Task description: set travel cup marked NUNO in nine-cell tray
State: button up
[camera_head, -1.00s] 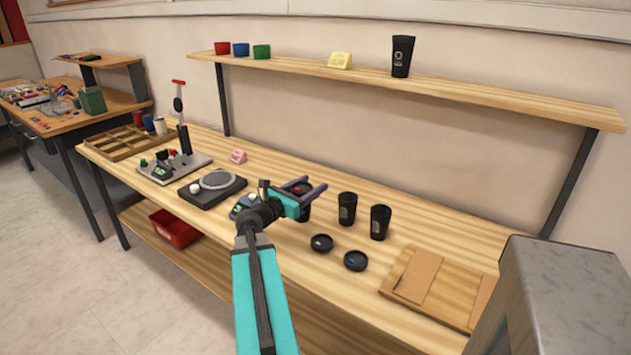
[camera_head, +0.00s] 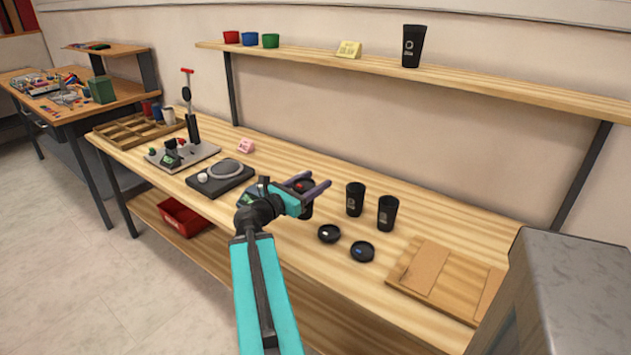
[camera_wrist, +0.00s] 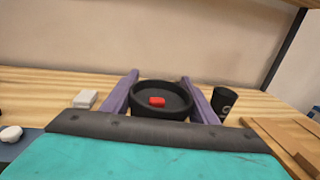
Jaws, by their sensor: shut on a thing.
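My gripper (camera_head: 306,184) is shut on a black travel cup (camera_wrist: 161,101), with one purple finger on each side of it. In the wrist view I look onto its dark lid, which has a red piece on top. In the head view my gripper hides most of this cup, and no name on it can be read. The wooden tray with cells (camera_head: 126,132) is at the far left end of the bench. A few cups stand in its back row, among them a white one (camera_head: 169,115), a blue one and a dark red one. Its front cells look empty.
Two black cups (camera_head: 355,199) (camera_head: 387,212) and two loose lids (camera_head: 329,233) (camera_head: 362,251) are right of my gripper. A scale-like device (camera_head: 220,178) and an upright tool stand (camera_head: 184,152) lie between my gripper and the tray. A shelf (camera_head: 480,89) runs above the bench.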

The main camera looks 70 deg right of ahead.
jog(key=shift+w+a, duration=0.15)
jog(key=shift+w, duration=0.1)
jog(key=w+a+f+n+t, duration=0.2)
jog(key=w+a+n+t, duration=0.15)
jog(key=w+a, duration=1.05)
jog(key=w+a+f+n+t, duration=0.25)
jog(key=w+a+t, duration=0.25)
jog(key=w+a, duration=0.9)
jog(key=w+a+f+n+t+y, duration=0.1)
jog(key=w+a+n+t, duration=0.1)
jog(key=a, duration=1)
jog(key=w+a+f+n+t+y, duration=0.1)
jog(key=w+a+t, duration=0.2)
jog(key=a, duration=0.9)
jog(key=w+a+f+n+t+p, duration=0.1)
jog(key=w+a, duration=0.4)
jog(key=a, duration=0.7)
jog(key=f+n+t, duration=0.1)
jog(key=t, duration=0.1)
jog(key=shift+w+n+t+y, duration=0.3)
jog(key=shift+w+t+y, duration=0.05)
jog(key=shift+y, duration=0.05)
jog(key=shift+w, duration=0.1)
